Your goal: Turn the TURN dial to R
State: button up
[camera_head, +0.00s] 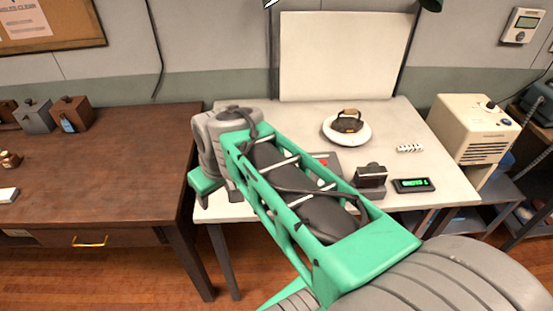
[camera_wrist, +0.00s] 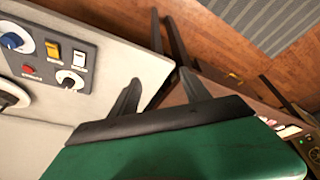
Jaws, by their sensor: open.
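A dark grey control panel (camera_wrist: 52,84) lies on the white table in the wrist view, at the upper left. It carries a blue knob (camera_wrist: 12,41), a white dial with a pointer (camera_wrist: 70,80), a yellow switch (camera_wrist: 53,52), a white switch (camera_wrist: 79,58) and a red button (camera_wrist: 29,70). The labels are too small to read, so I cannot tell which knob is the TURN dial. My gripper (camera_wrist: 160,76) is open and empty, right of the panel by the table's edge, touching no control. In the head view my arm hides most of the panel (camera_head: 332,157).
A brown desk (camera_head: 120,150) stands to the left. A beige cabinet (camera_head: 466,128) stands to the right.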

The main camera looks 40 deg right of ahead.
jog(key=w+d+f+n+p, duration=0.1)
jog(key=w+d+f, duration=0.15)
jog(key=d, duration=0.45)
jog(key=w+d+f, duration=0.1)
jog(key=w+d, duration=0.3)
jog(key=d, duration=0.4)
jog(key=w+d+f+n+p, duration=0.1)
jog(key=w+d, duration=0.3)
jog(key=d, duration=0.3)
jog(key=s+d+f+n+y, duration=0.15)
jog(key=d+f, duration=0.35)
jog(key=d, duration=0.7)
jog(key=shift+t, duration=0.3)
jog(key=p+x, duration=0.2)
jog(key=x, duration=0.4)
jog(key=shift+a+f, duration=0.2)
jog(key=shift+w+f, duration=0.2)
jog(key=shift+f, duration=0.35)
grip_shut()
